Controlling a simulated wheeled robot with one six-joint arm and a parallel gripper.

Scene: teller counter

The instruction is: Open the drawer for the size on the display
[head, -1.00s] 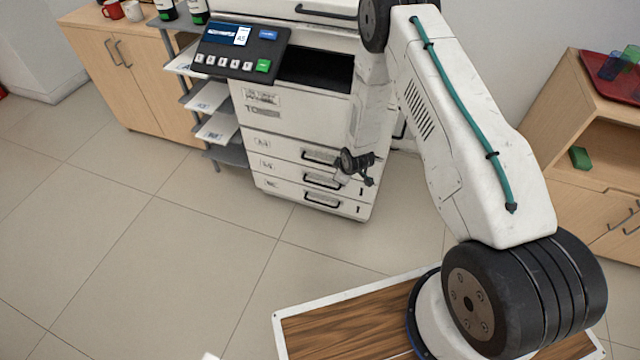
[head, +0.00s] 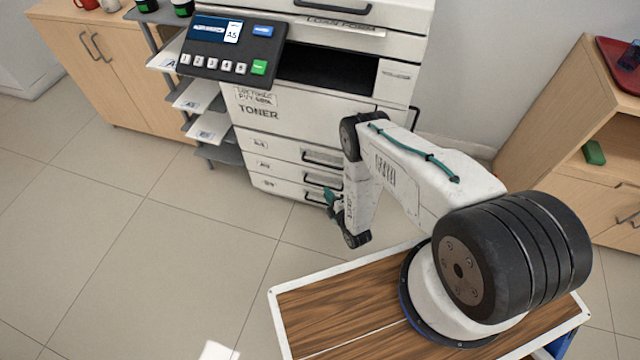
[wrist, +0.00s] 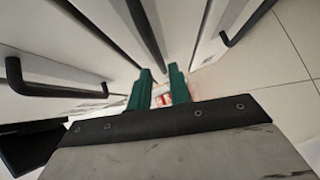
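The display (head: 215,30) on the printer's control panel reads A5. Below the toner door, the printer has three stacked white drawers: top (head: 284,149), middle (head: 285,170) and bottom (head: 288,190). Each has a dark bar handle and a small label too blurred to read surely. All look closed. My gripper (head: 332,198) is beside the lower drawer handles in the head view, partly hidden by my arm. In the wrist view its green fingers (wrist: 160,84) are apart with a gap between them. A dark handle (wrist: 146,35) ends just beyond the fingertips; I cannot tell if they touch.
Other dark handles flank the gripper, left (wrist: 50,90) and right (wrist: 248,24) in the wrist view. Paper trays (head: 203,127) stand left of the printer beside a wooden cabinet (head: 120,80). A wooden shelf unit (head: 560,110) is at right. Tiled floor in front is clear.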

